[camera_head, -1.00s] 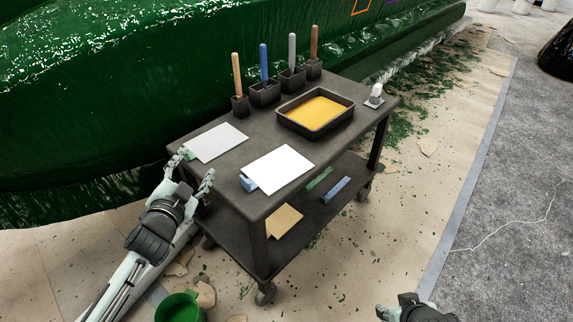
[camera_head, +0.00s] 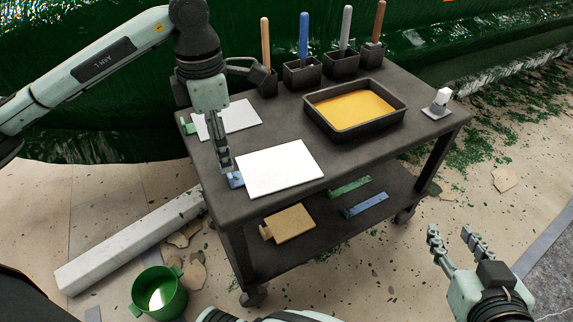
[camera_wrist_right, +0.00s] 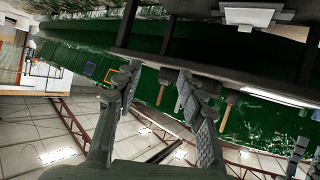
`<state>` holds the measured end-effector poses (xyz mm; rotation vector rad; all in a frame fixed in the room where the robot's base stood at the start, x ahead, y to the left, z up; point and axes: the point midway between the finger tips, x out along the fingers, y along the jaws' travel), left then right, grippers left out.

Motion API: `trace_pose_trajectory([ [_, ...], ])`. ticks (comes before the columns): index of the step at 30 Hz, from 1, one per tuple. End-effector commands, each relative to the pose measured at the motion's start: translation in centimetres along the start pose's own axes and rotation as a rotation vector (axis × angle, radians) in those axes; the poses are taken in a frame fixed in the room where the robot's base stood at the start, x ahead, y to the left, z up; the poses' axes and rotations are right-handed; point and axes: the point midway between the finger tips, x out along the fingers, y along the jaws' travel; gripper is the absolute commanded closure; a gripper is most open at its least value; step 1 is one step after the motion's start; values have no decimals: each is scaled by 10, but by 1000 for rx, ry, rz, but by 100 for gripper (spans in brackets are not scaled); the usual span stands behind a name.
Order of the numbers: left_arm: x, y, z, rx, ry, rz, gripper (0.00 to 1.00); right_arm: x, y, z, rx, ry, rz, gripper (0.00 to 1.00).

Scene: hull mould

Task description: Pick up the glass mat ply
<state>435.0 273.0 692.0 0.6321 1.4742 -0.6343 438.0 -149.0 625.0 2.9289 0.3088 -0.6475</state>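Two flat sheets lie on the dark trolley top (camera_head: 262,205). The front one is a bright white sheet (camera_head: 280,168) with a blue tab (camera_head: 235,180) at its left edge. The one behind is a greyish-white sheet (camera_head: 230,119) with a green tab (camera_head: 188,127). I cannot tell by looks which is the glass mat ply. My left gripper (camera_head: 226,168) points down at the blue tab, partly covering it; its finger gap is hidden, so its grip is unclear. My right gripper (camera_head: 450,232) is open and empty, right of the trolley; its spread fingers show in the wrist view (camera_wrist_right: 158,82).
A black tray (camera_head: 355,110) of yellow liquid and several holders with upright handles (camera_head: 304,72) stand at the back. A small white item (camera_head: 440,102) is at the right. The lower shelf holds a tan piece (camera_head: 290,222). A green bucket (camera_head: 160,292) stands on the floor.

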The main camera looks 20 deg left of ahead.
Motion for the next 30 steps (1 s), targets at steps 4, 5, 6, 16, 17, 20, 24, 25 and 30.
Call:
trace_pose_trajectory([
  [4,18,1,-2,-2,9,3,41,1,-5,-10,5,50,-11,60],
  [5,21,1,-2,-2,9,3,41,1,-6,-12,5,60,-13,60],
  [6,25,2,-1,-2,8,2,41,1,-7,-15,6,71,-15,60],
  [16,69,7,4,0,5,0,41,0,-17,-35,16,168,-36,60],
  [17,71,7,4,0,5,0,41,0,-17,-36,16,173,-37,60],
  [20,74,7,5,0,4,1,41,-1,-18,-39,17,183,-39,60],
  [24,74,7,5,0,4,1,41,-1,-18,-39,17,183,-39,60],
  [25,74,7,5,0,4,1,41,-1,-18,-39,17,183,-39,60],
  [30,73,7,5,0,4,1,62,-1,-18,-38,17,182,-39,60],
])
